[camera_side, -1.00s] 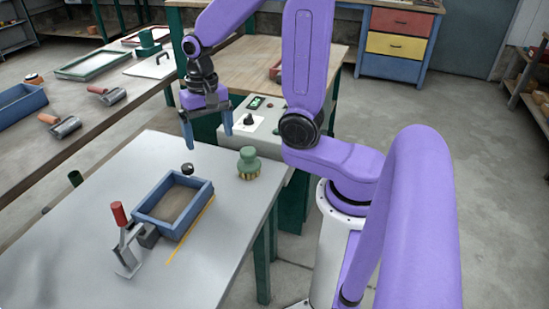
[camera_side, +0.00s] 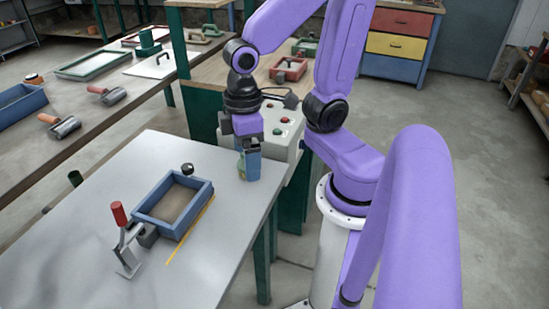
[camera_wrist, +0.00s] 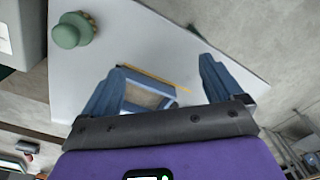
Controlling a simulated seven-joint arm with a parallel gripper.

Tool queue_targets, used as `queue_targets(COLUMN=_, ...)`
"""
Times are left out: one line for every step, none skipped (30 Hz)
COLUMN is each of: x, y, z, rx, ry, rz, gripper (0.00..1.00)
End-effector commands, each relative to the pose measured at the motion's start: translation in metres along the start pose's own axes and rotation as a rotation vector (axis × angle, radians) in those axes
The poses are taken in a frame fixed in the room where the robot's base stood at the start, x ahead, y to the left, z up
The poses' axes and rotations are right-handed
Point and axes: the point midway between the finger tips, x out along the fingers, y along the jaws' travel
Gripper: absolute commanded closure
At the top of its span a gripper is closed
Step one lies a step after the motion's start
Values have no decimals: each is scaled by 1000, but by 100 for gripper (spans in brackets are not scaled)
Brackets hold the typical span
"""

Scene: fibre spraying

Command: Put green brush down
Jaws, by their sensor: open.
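The green brush (camera_wrist: 72,30) has a round green knob and pale bristles. It stands on the grey table (camera_wrist: 75,85) near the table's edge, outside my fingers and ahead to the left in the wrist view. In the side view my gripper (camera_side: 248,168) is in front of the brush, and only a sliver of green shows beside a blue finger. In the wrist view my gripper (camera_wrist: 163,78) has its two blue fingers spread, with no object held between them. The side view does not show whether a finger touches the brush.
A blue frame (camera_side: 150,218) lies on the table, with a yellow strip (camera_side: 190,232) along it and a red-handled clamp (camera_side: 122,235) beside it. A small black knob (camera_side: 187,169) is behind the frame. A control box (camera_side: 285,130) stands close behind my gripper.

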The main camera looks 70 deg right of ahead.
Motion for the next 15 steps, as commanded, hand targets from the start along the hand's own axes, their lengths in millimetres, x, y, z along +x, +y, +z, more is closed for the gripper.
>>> queue_targets(x=-1, y=-7, z=8, rx=-67, ry=2, rz=1, gripper=7)
queue_targets(x=-1, y=-11, z=12, rx=-105, ry=3, rz=2, gripper=7)
queue_targets(x=-1, y=-15, z=17, rx=-154, ry=5, rz=3, gripper=7)
queue_targets(x=-2, y=-18, z=21, rx=-189, ry=6, rz=3, gripper=7)
queue_targets(x=-2, y=-22, z=24, rx=-221, ry=6, rz=4, gripper=7)
queue_targets(x=-2, y=-25, z=29, rx=-262, ry=7, rz=5, gripper=7)
queue_targets(x=-2, y=-28, z=32, rx=-290, ry=7, rz=6, gripper=7)
queue_targets(x=-2, y=-30, z=35, rx=-314, ry=8, rz=7, gripper=7)
queue_targets(x=-2, y=-33, z=38, rx=-343, ry=8, rz=7, gripper=7)
queue_targets(x=-2, y=-34, z=40, rx=-362, ry=9, rz=8, gripper=7)
queue_targets(x=-3, y=-36, z=42, rx=-377, ry=9, rz=8, gripper=7)
queue_targets(x=-3, y=-37, z=44, rx=-393, ry=10, rz=8, gripper=7)
queue_targets(x=-3, y=-38, z=45, rx=-402, ry=10, rz=9, gripper=7)
queue_targets(x=-3, y=-38, z=46, rx=-409, ry=10, rz=9, gripper=7)
queue_targets(x=-3, y=-39, z=47, rx=-415, ry=10, rz=9, gripper=7)
